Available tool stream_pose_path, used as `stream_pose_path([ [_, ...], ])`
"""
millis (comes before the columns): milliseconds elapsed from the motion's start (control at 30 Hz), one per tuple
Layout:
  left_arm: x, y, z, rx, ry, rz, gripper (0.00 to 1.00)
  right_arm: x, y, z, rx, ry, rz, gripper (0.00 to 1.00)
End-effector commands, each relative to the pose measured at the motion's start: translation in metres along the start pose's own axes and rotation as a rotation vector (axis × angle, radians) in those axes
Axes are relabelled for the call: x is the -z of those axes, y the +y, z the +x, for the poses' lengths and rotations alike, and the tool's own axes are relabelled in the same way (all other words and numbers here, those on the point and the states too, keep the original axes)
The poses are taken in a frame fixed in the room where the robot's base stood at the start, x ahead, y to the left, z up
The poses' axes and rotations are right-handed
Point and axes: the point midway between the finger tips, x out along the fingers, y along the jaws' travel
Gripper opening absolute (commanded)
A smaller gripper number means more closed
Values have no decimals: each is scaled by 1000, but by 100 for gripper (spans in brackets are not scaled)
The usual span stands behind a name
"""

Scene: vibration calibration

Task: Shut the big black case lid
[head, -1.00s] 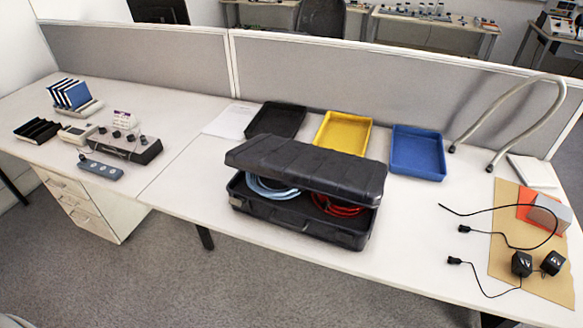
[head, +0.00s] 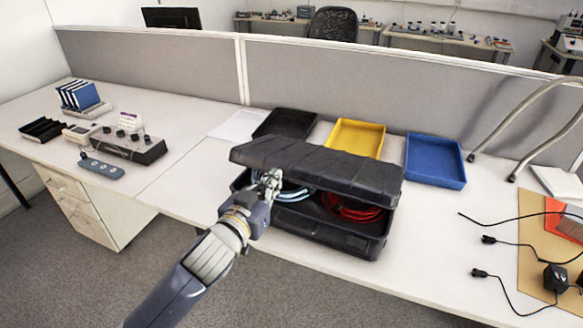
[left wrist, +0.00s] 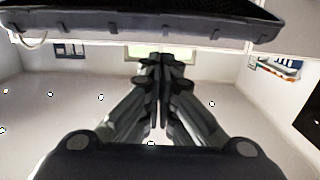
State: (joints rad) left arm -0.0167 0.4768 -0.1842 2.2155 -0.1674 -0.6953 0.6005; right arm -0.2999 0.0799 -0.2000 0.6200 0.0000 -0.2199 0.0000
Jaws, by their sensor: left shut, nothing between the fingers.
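The big black case stands on the desk with its lid (head: 325,170) partly open, tilted over the base (head: 325,233). A light blue cable coil (head: 292,192) lies in the left part of the case and a red cable coil (head: 350,208) in the right part. My left gripper (head: 270,180) is shut and empty at the front left of the case, near the lid's front edge. In the left wrist view, the shut fingers (left wrist: 161,90) show below the dark lid edge (left wrist: 150,28). I cannot tell whether they touch it. My right gripper is not in view.
Black (head: 285,123), yellow (head: 357,137) and blue (head: 434,160) trays stand behind the case. A grey divider (head: 330,90) closes off the back. A knobbed box (head: 130,146) sits left. Black cables (head: 510,246) lie right. The desk strip between is clear.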

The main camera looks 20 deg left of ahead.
Motion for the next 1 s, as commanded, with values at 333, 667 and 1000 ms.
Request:
stream_pose_path([
  [333,38,3,23,-33,101,-8,0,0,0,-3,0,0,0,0],
  [667,43,4,76,-31,98,-8,0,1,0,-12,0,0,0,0],
  [1000,20,6,101,-32,91,-9,0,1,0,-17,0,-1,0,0],
])
